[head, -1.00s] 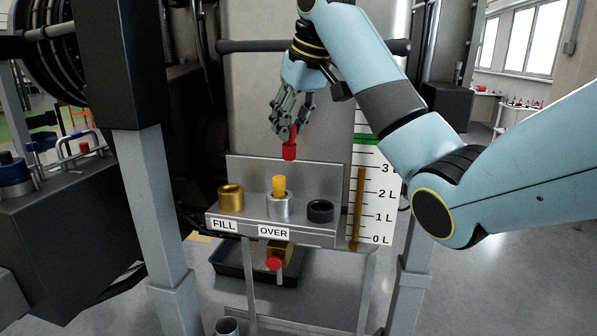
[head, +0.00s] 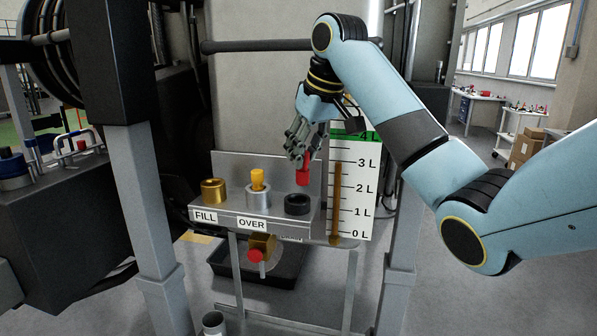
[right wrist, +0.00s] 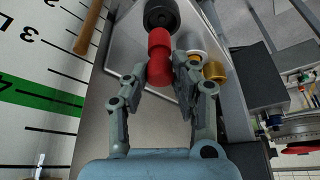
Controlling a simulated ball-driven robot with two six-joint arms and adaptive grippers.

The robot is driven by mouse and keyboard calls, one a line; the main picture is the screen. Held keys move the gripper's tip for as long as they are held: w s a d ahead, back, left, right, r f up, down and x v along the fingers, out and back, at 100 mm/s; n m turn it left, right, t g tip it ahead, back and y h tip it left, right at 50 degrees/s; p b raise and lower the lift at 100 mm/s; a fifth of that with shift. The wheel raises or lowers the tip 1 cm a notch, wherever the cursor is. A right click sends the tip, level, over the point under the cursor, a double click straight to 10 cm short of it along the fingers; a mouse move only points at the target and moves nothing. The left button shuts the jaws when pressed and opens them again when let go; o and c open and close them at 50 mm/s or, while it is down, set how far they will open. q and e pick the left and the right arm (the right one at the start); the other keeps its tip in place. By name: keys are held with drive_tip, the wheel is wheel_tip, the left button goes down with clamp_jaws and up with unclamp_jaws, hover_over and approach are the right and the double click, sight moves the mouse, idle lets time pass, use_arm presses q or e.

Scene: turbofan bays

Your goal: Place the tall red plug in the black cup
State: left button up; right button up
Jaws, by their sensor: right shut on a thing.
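The tall red plug (head: 303,175) is held in my right gripper (head: 299,158), which is shut on its upper part. In the head view the plug hangs just above the black cup (head: 297,205), apart from it and slightly to its right. In the right wrist view the red plug (right wrist: 159,58) sits between the fingers of my right gripper (right wrist: 154,85), with the black cup (right wrist: 160,15) just beyond its end. The black cup is at the right end of the metal shelf (head: 240,217). My left gripper is not in view.
A brass cup (head: 213,191) stands above the FILL label. A silver cup (head: 258,198) with a yellow plug (head: 257,180) in it stands in the middle. A litre scale board (head: 355,190) is close on the right. A red-knobbed valve (head: 257,255) hangs below the shelf.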

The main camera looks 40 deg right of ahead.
sight(298, 172)
drive_tip(key=shift+w+a+f, duration=0.2)
drive_tip(key=shift+w, duration=0.3)
drive_tip(key=shift+w+f, duration=0.1)
drive_tip(key=shift+f, duration=0.1)
wheel_tip(298, 172, down, 3)
drive_tip(key=shift+f+p, duration=0.2)
drive_tip(key=shift+p, duration=0.6)
drive_tip(key=shift+f, duration=0.3)
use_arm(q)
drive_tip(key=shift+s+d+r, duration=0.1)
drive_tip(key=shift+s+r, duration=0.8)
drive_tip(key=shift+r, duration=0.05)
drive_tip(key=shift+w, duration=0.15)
use_arm(e)
drive_tip(key=shift+f, duration=0.15)
drive_tip(key=o, duration=0.9)
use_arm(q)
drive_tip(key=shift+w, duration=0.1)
use_arm(e)
drive_tip(key=shift+o, duration=0.2)
